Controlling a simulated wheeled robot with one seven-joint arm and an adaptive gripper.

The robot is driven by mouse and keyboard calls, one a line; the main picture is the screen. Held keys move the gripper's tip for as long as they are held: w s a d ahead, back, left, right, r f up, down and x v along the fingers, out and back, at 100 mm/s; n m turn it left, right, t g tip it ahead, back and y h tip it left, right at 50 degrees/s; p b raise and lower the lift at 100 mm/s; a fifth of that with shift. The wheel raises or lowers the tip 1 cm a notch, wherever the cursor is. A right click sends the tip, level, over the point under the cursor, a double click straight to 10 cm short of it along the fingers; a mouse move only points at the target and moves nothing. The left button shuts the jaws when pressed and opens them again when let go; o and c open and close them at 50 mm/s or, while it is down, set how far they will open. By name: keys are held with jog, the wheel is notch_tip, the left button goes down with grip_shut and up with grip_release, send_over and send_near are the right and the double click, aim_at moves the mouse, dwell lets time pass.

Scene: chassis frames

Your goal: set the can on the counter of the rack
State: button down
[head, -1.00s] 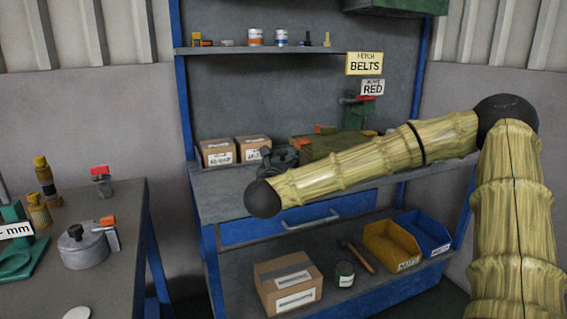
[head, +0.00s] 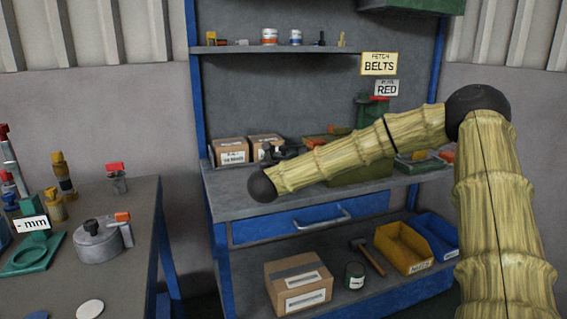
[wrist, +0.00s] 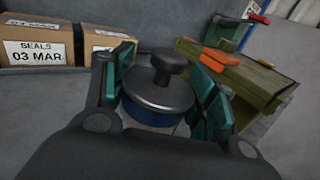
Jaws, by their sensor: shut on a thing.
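My gripper (wrist: 165,100) has teal pads and is shut on a can (wrist: 158,98) with a dark grey lid, a black knob and a blue band. In the wrist view the can sits upright between the pads; its base is hidden. In the head view my gripper (head: 282,152) is a small dark shape over the rack's counter (head: 230,204), mostly hidden behind my arm. The held can cannot be made out there. I cannot tell whether the can touches the counter.
Two cardboard boxes (head: 230,151) (wrist: 38,50) stand left of my gripper. A green toolbox (wrist: 235,80) with orange latches stands close on the right. A shelf (head: 340,49) with small items is above. A bench (head: 130,235) with tools is at left. The counter's front strip looks clear.

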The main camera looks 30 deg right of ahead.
jog(key=shift+f, duration=0.9)
jog(key=shift+f, duration=0.1)
jog(key=shift+c, duration=2.4)
grip_release()
jog(key=v, duration=1.2)
